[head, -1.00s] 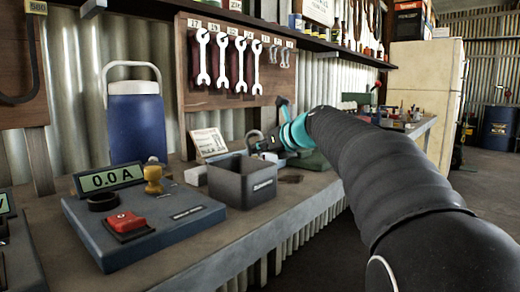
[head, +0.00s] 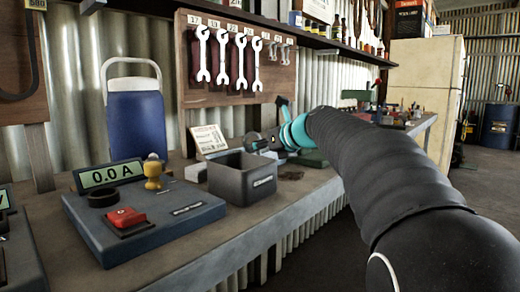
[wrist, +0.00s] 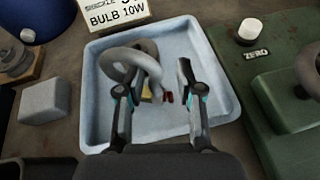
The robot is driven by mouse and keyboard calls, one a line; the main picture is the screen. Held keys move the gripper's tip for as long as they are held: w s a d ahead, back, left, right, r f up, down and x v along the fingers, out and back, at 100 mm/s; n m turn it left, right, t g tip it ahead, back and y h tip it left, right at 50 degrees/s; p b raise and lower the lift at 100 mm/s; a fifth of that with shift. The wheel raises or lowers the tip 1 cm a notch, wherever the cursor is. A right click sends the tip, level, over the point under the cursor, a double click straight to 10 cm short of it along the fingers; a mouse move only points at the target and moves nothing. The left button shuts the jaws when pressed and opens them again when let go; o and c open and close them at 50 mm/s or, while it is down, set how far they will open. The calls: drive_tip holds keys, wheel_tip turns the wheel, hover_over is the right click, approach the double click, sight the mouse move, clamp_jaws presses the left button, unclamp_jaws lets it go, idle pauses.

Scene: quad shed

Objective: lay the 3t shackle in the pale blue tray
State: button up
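A small yellow piece and a dark red piece show between the fingers. In the head view my gripper (head: 257,143) is behind the bin.
The dark grey bin (head: 240,182) stands in front of my gripper. A label card (wrist: 117,12) is at the tray's far edge. A green scale (wrist: 232,62) is close on the right, a pale block (wrist: 45,101) on the left. The ammeter box (head: 150,215) fills the near bench.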

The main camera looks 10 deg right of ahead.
drive_tip(key=r+v, duration=0.1)
drive_tip(key=v, duration=1.1)
